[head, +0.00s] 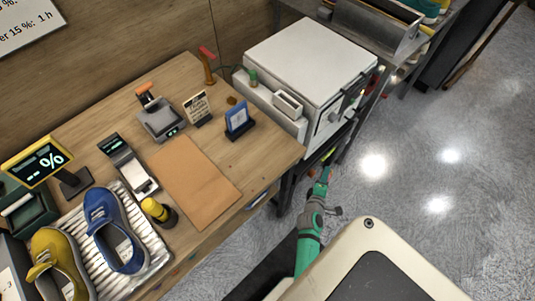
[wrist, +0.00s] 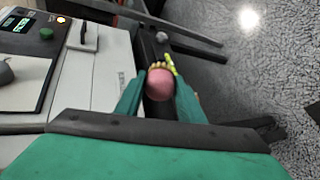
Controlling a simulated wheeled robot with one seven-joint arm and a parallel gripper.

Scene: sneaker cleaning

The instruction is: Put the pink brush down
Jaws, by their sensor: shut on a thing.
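The pink brush (wrist: 160,84) shows in the wrist view as a rounded pink end with yellowish bristles beyond it. My gripper (wrist: 159,98) is shut on it, one green finger on each side. In the head view my gripper (head: 325,168) is in front of the white machine's right side, off the wooden table's right edge. The brush is too small there to make out clearly. In the wrist view a dark frame and the floor lie beneath the brush, and no surface touches it that I can see.
The wooden table (head: 232,157) holds a brown mat (head: 193,176), a blue sneaker (head: 106,225) and a yellow sneaker (head: 57,262) on a ribbed white tray (head: 153,258), and a yellow-topped bottle (head: 155,211). The white machine (head: 310,62) stands beside it. The floor at right is open.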

